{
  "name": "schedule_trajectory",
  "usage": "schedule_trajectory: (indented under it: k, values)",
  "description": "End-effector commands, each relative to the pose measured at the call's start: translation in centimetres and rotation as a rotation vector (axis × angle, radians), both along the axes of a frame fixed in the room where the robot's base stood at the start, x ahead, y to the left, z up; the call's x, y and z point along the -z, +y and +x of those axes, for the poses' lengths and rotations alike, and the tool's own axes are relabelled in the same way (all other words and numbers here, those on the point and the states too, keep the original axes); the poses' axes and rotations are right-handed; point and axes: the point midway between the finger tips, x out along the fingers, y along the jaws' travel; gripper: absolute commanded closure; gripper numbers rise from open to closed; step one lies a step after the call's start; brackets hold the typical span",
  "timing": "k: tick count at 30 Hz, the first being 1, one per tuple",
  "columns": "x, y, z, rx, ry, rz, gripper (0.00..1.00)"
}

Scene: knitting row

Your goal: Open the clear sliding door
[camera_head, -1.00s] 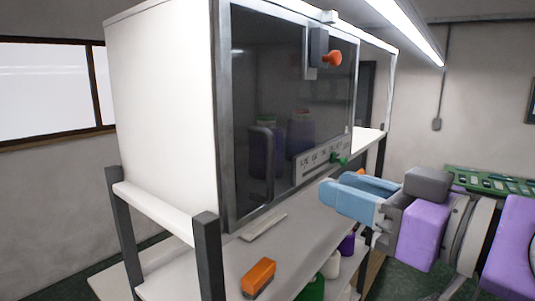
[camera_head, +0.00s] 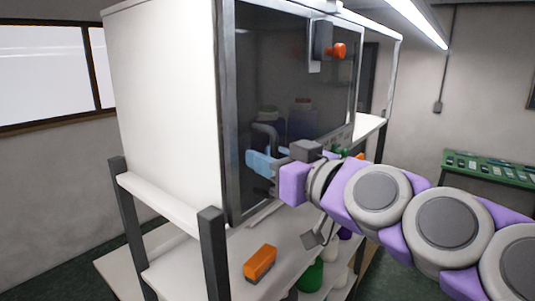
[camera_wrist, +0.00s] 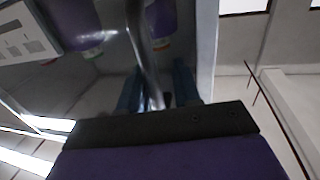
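The clear sliding door (camera_head: 270,70) is a dark see-through panel in a metal frame on the front of the white cabinet. Its grey bar handle (camera_head: 271,133) stands near the lower left of the pane. My gripper (camera_head: 256,162), with pale blue fingers, is at the handle's lower part. In the wrist view the handle (camera_wrist: 143,55) runs down between my two fingers (camera_wrist: 157,92), which stand apart on either side of it. Contact with the bar cannot be made out. Purple cones (camera_wrist: 75,20) show behind the pane.
An orange-knobbed latch (camera_head: 338,50) sits at the door's upper right. A control panel with a green button (camera_head: 345,152) is partly behind my arm. An orange block (camera_head: 260,262) lies on the lower shelf. A green rack (camera_head: 490,168) stands at the right.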

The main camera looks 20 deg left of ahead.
Motion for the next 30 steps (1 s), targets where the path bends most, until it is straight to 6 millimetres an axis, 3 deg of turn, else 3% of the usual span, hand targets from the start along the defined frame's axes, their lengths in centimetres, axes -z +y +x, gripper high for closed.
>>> schedule_trajectory:
  k: [9,20,30]
  values:
    - [0.0,0.22,0.21,0.0,0.001,0.002,0.65]
    - [0.02,0.34,0.21,0.0,0.001,0.001,0.99]
    - [0.03,0.34,0.21,0.0,0.002,0.0,1.0]
